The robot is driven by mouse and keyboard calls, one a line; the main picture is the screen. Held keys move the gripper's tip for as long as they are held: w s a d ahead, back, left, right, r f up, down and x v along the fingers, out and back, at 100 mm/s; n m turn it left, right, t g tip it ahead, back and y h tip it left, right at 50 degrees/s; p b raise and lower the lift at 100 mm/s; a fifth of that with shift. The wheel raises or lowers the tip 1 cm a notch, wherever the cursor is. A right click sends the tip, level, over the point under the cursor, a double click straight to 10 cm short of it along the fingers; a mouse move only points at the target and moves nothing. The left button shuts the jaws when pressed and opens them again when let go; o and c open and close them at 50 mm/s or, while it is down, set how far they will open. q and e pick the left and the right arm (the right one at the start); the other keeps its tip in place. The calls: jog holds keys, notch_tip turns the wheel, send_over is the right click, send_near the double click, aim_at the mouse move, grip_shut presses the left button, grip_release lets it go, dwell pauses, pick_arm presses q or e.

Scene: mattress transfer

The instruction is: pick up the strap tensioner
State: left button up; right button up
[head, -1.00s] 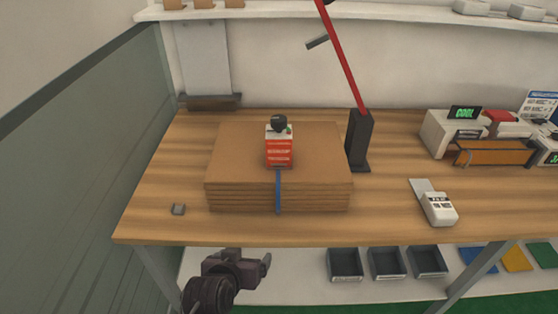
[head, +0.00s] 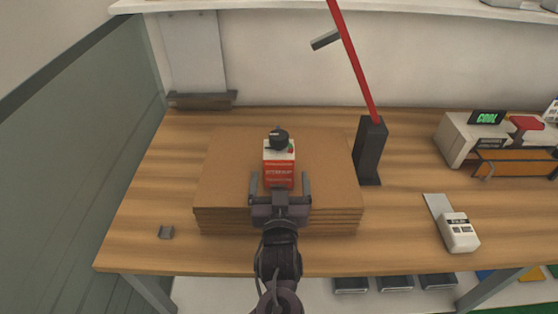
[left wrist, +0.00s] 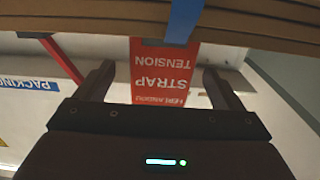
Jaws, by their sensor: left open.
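The strap tensioner (head: 279,164) is a red and white box with a black knob on top, sitting on the stack of flat brown cardboard (head: 228,178). Its red label (left wrist: 162,72) shows upside down in the left wrist view. My left gripper (head: 280,181) is open at the front of the tensioner, with its two fingers spread to the left and right of it. In the left wrist view the label lies between the fingers, with gaps on both sides. A blue strap (left wrist: 182,20) shows there; my gripper hides it in the head view. My right gripper is out of view.
A black post (head: 369,150) with a red arm stands right of the stack. A machine with a green display (head: 486,117) stands further right. Bare wooden table (head: 140,205) surrounds the stack.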

aim_at(279, 176)
pick_arm(q)
jog(key=w, duration=0.2)
jog(key=w+p, duration=0.1)
jog(key=shift+w+a+r, duration=0.1)
jog(key=shift+r, duration=0.15)
jog(key=shift+w+f, duration=0.25)
jog(key=shift+w, duration=0.65)
jog(key=c, duration=1.5)
jog(key=shift+r, duration=0.15)
jog(key=shift+c, duration=0.7)
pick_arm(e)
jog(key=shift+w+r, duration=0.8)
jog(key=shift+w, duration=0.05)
